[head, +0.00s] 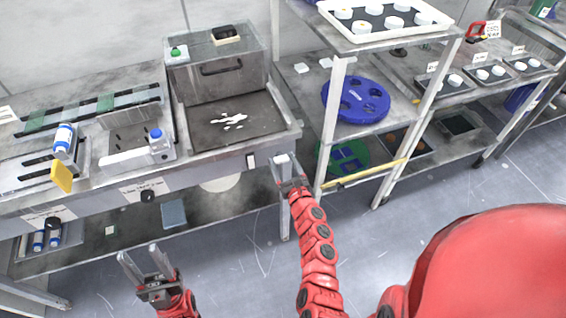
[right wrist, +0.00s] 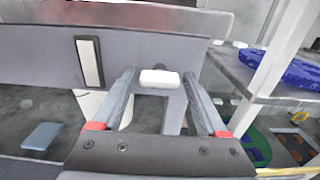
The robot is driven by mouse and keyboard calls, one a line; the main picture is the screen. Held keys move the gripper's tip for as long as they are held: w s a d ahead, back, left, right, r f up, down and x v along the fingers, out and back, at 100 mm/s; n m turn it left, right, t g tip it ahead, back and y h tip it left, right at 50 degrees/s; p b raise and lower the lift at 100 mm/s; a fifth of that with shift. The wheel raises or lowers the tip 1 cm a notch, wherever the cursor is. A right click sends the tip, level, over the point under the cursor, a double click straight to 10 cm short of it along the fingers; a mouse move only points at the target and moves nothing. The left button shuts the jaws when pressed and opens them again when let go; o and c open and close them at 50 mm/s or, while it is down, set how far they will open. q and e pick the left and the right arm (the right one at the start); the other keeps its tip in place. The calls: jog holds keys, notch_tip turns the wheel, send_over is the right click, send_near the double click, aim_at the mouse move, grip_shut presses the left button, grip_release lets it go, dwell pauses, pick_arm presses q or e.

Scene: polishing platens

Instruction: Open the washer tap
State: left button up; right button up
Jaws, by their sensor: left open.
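A small white block-like handle, which looks like the washer tap (head: 281,158), sits at the front right of the washer basin (head: 240,122). The handle (right wrist: 160,77) also shows in the right wrist view, on a grey mount. My right gripper (head: 285,167) is at the handle, with its fingers apart. In the right wrist view the handle lies between the fingertips (right wrist: 160,92), with a gap on each side; I cannot tell how deep it is between them. My left gripper (head: 139,254) is open and empty, low in front of the bench.
A white plate in a dark frame (head: 251,161) is on the front panel left of the handle. A shelf rack post (head: 329,130) stands close to the right, with a blue round carrier (head: 357,101) on its shelf. The floor in front is clear.

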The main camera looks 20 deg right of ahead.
jog(key=c, duration=1.1)
jog(key=shift+o, duration=0.2)
jog(key=n+b, duration=0.2)
jog(key=n, duration=0.1)
jog(key=n+b, duration=0.2)
jog(key=n, duration=0.1)
jog(key=n+b, duration=0.2)
jog(key=n, duration=0.1)
jog(key=shift+a+f, duration=0.1)
jog(key=shift+f, duration=0.15)
jog(key=shift+r+n+b, duration=0.1)
jog(key=shift+n+b, duration=2.35)
jog(key=shift+n, duration=1.25)
